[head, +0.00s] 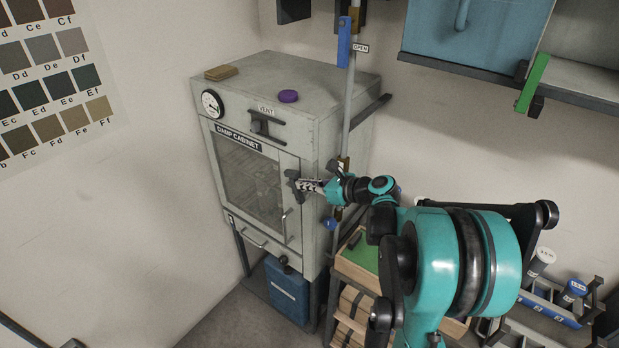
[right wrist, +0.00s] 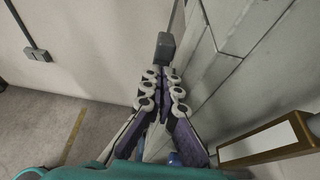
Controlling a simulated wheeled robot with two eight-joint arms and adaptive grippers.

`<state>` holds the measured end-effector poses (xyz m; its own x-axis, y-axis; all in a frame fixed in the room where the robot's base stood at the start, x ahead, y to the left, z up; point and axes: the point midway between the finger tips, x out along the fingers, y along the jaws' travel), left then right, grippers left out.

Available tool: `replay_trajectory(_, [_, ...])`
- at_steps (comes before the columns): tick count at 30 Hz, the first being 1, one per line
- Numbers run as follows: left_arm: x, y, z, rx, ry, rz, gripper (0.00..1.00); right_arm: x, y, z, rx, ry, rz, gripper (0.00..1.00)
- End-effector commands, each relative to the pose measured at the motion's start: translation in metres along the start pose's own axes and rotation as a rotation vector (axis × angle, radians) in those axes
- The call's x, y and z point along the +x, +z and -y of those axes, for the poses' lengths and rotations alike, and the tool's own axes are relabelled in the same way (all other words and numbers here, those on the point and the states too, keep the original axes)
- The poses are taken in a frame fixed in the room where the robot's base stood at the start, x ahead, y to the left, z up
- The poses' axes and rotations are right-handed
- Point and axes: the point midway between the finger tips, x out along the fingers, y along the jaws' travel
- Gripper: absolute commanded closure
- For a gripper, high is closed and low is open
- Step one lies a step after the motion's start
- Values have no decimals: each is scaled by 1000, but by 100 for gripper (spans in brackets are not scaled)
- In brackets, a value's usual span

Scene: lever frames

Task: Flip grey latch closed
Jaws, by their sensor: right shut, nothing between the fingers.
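The grey latch (head: 294,186) is a dark handle on the front of the damp cabinet, at the right side of its windowed door (head: 247,172). In the right wrist view a dark grey block, seemingly the latch (right wrist: 164,48), lies just beyond the fingertips. My right gripper (head: 303,185) is shut and empty, with its tips at the latch; I cannot tell whether they touch it. In the right wrist view the gripper (right wrist: 162,76) has its fingers together at the tips. My left gripper is out of view.
A blue container (head: 286,290) stands below. Shelves with crates and bottles (head: 541,262) are at right.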

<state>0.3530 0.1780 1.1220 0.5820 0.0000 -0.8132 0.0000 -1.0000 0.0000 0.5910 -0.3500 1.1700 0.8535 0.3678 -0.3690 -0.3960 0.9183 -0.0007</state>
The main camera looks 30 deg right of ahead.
Motion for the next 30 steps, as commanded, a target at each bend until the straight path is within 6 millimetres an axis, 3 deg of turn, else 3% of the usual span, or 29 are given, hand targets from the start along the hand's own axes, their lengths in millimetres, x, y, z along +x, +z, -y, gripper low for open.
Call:
replay_trajectory(1, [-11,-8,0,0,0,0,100,1,9,-1,-2,3,-45,100])
replay_trajectory(6, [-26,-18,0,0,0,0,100,12,13,-1,-3,3,-200,100])
replay_trajectory(16, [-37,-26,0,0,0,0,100,29,14,0,-2,2,-435,100])
replay_trajectory(30, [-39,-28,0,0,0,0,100,37,13,0,0,0,-428,100])
